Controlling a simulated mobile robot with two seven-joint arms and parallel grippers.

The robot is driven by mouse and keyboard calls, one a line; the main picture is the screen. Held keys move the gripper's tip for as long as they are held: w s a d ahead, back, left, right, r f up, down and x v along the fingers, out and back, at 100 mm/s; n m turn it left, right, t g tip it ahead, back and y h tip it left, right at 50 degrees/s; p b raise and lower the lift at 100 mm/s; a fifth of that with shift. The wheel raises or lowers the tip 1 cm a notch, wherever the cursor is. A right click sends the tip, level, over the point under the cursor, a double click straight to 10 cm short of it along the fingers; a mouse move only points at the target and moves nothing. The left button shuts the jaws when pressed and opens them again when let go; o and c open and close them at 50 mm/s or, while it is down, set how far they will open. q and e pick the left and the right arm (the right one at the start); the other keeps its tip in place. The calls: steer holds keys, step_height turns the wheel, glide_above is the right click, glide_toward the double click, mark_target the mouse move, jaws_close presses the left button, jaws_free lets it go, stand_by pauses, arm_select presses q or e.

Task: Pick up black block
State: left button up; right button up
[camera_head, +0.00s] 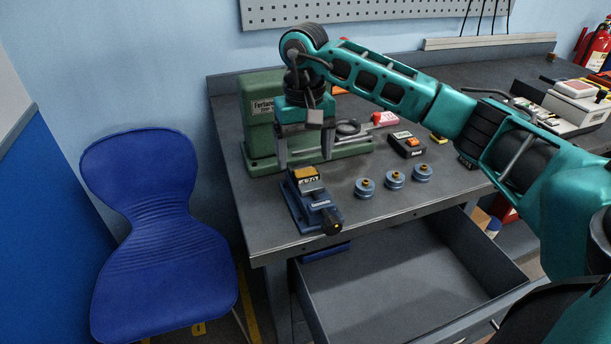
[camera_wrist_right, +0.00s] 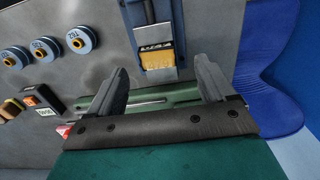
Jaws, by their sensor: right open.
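A small black block-like box (camera_head: 406,145) with an orange button on top lies on the bench, right of the green machine. It also shows at the left of the right wrist view (camera_wrist_right: 40,100). A blue vise (camera_head: 318,208) near the bench's left front holds a block (camera_head: 307,179) with a yellowish top and black lettering. My left gripper is out of view.
The green machine (camera_head: 258,125) stands close behind the right gripper. Several blue discs, one a disc with a brass centre (camera_head: 365,188), sit right of the vise. An open drawer (camera_head: 410,285) juts out below the bench top. A blue chair (camera_head: 155,240) stands at left.

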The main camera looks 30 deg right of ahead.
mark_target(306, 172)
steer(key=f, duration=0.4)
steer(key=shift+d+f, duration=0.2)
steer(key=shift+f, duration=0.1)
steer(key=shift+w, duration=0.1)
steer(key=c, duration=1.4)
